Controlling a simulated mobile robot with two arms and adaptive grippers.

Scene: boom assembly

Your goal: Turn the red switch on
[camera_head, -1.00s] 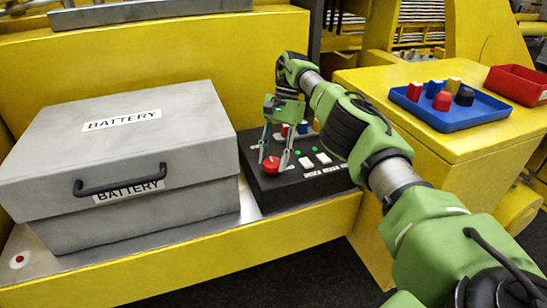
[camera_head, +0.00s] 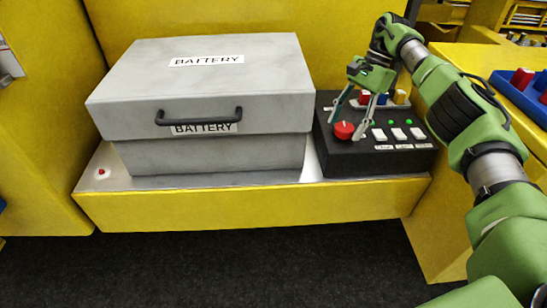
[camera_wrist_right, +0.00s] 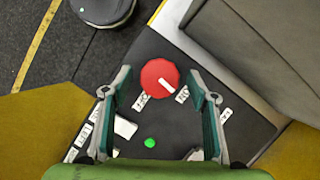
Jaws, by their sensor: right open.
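The red switch (camera_head: 343,131) is a round knob at the front left of a black control panel (camera_head: 385,162). In the right wrist view the red switch (camera_wrist_right: 156,74) carries a white pointer mark slanting toward the lower right, near a small white label. My right gripper (camera_head: 345,126) is open and points down at the switch. In the right wrist view the fingertips of my right gripper (camera_wrist_right: 162,84) stand on either side of the switch with gaps. I cannot tell how far above the panel they are. My left gripper is out of view.
A grey battery box (camera_head: 208,152) stands close left of the panel. White buttons (camera_head: 398,134) and green lights sit right of the switch, and coloured parts stand behind. A blue tray (camera_head: 508,92) is at the right. The dark floor (camera_head: 250,255) in front is clear.

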